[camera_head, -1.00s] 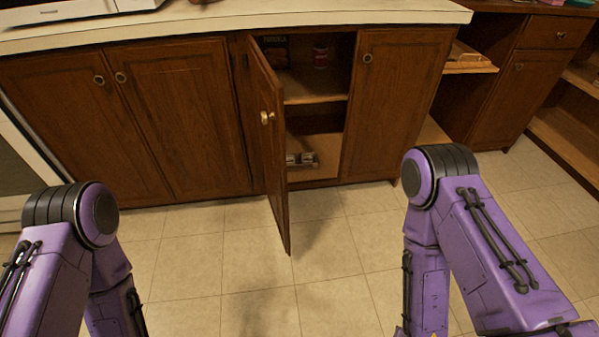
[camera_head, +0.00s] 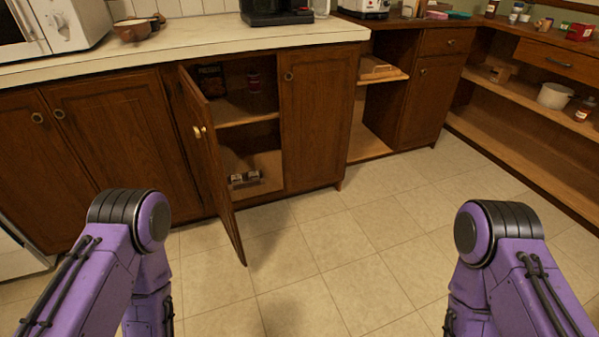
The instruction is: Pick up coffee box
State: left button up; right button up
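No box can be read for certain as the coffee box. A dark box (camera_head: 211,80) with faint lettering stands upright on the upper shelf of the open cabinet, partly behind the door. A red box (camera_head: 580,32) stands on the counter at the far right. Both are well away from my arms. Only the upper parts of my two purple arms show, low at the left and right. Both grippers are out of the picture.
The cabinet door (camera_head: 213,165) hangs open toward me. A white pot (camera_head: 555,95) sits on the right shelf. The tiled floor (camera_head: 330,270) ahead is clear.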

aim_at(246, 183)
jog(key=z, duration=0.3)
jog(key=i, duration=0.95)
jog(key=u, duration=1.1)
